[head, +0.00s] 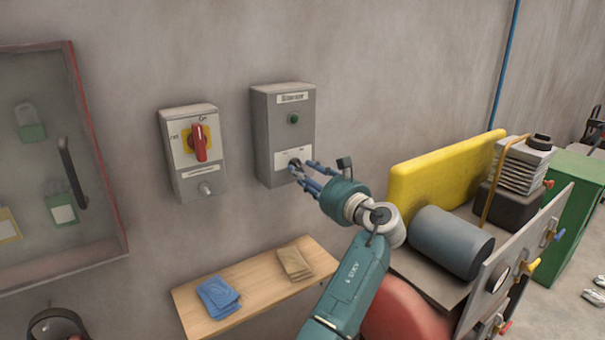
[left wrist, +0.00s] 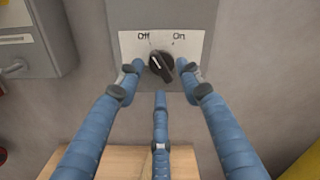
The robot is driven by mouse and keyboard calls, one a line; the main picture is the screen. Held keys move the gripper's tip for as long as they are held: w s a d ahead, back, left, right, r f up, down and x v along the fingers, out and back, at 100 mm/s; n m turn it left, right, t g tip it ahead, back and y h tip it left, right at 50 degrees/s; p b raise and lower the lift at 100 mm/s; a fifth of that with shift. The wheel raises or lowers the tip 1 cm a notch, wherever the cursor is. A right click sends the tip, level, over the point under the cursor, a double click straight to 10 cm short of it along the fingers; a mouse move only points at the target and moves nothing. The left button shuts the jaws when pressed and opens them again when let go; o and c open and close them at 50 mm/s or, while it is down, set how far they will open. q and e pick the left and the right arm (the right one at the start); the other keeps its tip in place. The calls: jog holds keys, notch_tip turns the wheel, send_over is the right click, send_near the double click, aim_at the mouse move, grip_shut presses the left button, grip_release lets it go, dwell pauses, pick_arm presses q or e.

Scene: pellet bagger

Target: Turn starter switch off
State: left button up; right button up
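The grey starter box (head: 283,135) is on the wall, with a label on top and a green button or lamp (head: 293,119). Its black rotary switch (head: 294,164) also shows in the left wrist view (left wrist: 161,66), on a white plate with "Off" at left and "On" at right. The knob's bar slants from upper left to lower right; I cannot tell for certain which end is the pointer. My left gripper (head: 305,176) is at the switch, its blue fingers spread on both sides and below in the left wrist view (left wrist: 162,78). They look apart from the knob. My right gripper is not in view.
A box with a red rotary handle (head: 200,142) hangs to the left, beside a glass-fronted cabinet (head: 60,160). Below is a wooden shelf (head: 255,290) with blue and tan folded items. A machine with a yellow guard (head: 445,170) stands right, close to my arm.

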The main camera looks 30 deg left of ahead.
pick_arm(q)
jog(key=v, duration=1)
jog(key=shift+d, duration=0.3)
jog(key=shift+s+f, duration=0.1)
